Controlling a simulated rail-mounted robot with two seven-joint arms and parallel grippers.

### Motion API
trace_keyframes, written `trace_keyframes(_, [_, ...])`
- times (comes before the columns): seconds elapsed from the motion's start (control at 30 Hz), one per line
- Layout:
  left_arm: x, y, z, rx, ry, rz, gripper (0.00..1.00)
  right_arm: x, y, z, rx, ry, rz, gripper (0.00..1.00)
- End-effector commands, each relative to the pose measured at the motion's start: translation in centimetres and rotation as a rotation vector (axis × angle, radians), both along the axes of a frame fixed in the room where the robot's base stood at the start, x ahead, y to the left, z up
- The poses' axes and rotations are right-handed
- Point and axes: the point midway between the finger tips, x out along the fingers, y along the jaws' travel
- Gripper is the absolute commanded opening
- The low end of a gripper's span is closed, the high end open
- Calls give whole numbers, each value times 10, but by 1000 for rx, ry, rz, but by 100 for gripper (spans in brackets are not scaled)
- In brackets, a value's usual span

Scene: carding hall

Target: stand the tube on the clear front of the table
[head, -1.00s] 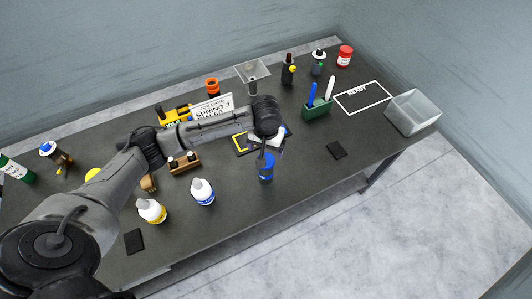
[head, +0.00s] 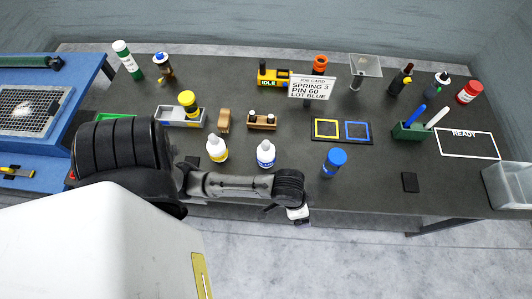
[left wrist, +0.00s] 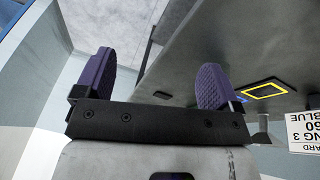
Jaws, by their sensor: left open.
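The tube (head: 334,161), blue with a round blue top, stands upright on the dark table just in front of the mat with the yellow and blue squares (head: 342,139). My left gripper (head: 298,216) is at the table's front edge, left of the tube and nearer to me, apart from it. In the left wrist view its two purple finger pads (left wrist: 155,82) are wide apart with nothing between them. I cannot make out the tube in that view. My right gripper is not in view.
A blue-labelled bottle (head: 266,154) and a yellow-labelled bottle (head: 217,148) stand left of the tube. A dark pad (head: 410,182) lies to its right, with a green pen holder (head: 408,131) behind. A clear bin (head: 511,184) sits at the right end.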

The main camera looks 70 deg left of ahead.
Motion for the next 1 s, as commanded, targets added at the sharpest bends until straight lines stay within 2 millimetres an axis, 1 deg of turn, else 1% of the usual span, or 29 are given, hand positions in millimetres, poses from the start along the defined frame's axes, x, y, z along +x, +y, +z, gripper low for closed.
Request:
trace_keyframes(0.03, [-19, 1, -1, 5, -11, 2, 89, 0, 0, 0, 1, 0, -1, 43])
trace_keyframes(0.1, [-38, 7, 0, 34, -32, -1, 89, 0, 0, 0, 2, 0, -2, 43])
trace_keyframes(0.2, [-62, 17, 3, 79, -46, 3, 89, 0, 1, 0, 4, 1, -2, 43])
trace_keyframes(0.3, [-79, 27, 6, 121, -53, 4, 89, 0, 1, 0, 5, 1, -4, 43])
trace_keyframes(0.4, [-89, 33, 8, 149, -54, 5, 89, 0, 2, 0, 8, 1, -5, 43])
trace_keyframes(0.53, [-95, 37, 9, 167, -54, 5, 89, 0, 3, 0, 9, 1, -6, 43])
trace_keyframes(1.0, [-95, 37, 9, 167, -54, 4, 89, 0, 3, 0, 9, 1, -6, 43])
